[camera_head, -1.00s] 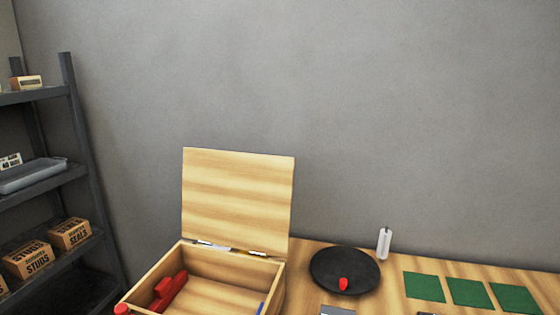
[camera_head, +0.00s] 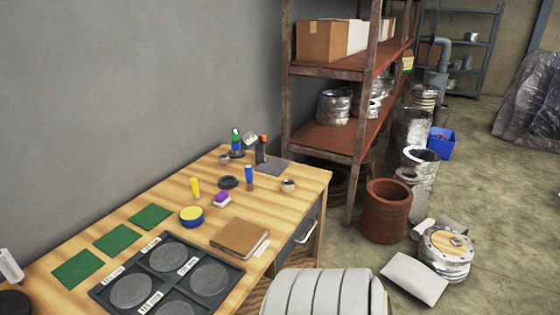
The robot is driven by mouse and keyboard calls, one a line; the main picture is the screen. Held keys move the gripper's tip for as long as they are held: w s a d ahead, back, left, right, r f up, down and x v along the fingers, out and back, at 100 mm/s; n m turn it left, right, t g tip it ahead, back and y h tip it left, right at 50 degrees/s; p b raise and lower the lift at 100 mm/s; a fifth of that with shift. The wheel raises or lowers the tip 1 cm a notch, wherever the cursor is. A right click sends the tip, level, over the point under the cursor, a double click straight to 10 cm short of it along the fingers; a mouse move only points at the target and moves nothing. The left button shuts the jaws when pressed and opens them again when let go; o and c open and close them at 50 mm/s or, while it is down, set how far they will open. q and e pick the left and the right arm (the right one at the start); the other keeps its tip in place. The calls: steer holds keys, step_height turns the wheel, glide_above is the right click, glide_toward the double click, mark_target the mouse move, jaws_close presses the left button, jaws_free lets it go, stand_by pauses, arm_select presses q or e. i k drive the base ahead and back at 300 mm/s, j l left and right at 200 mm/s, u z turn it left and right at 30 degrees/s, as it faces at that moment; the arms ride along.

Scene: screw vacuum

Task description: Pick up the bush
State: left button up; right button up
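I cannot make out for certain which thing is the bush; no plant shows. Small items stand on the wooden workbench (camera_head: 143,208): a dark ring (camera_head: 228,183), a yellow upright piece (camera_head: 195,188), a purple and white block (camera_head: 221,199), a blue tin with a yellow top (camera_head: 191,217), a blue bottle (camera_head: 249,176) and a small cup-like piece (camera_head: 288,186). Farther back are a green-topped bottle (camera_head: 236,142) and a black tool with an orange top (camera_head: 262,150). Neither gripper is in view.
A dark tray with round discs (camera_head: 168,240), green squares (camera_head: 116,239) and a brown notebook (camera_head: 240,238) lie on the bench. A light ribbed form (camera_head: 325,292) fills the bottom edge. A rusty shelf (camera_head: 332,139) stands behind; pots and drums crowd the floor right.

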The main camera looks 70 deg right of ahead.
mark_target(287, 186)
steer(key=z, duration=2.45)
steer(key=i+l, duration=0.15)
steer(key=u, duration=0.05)
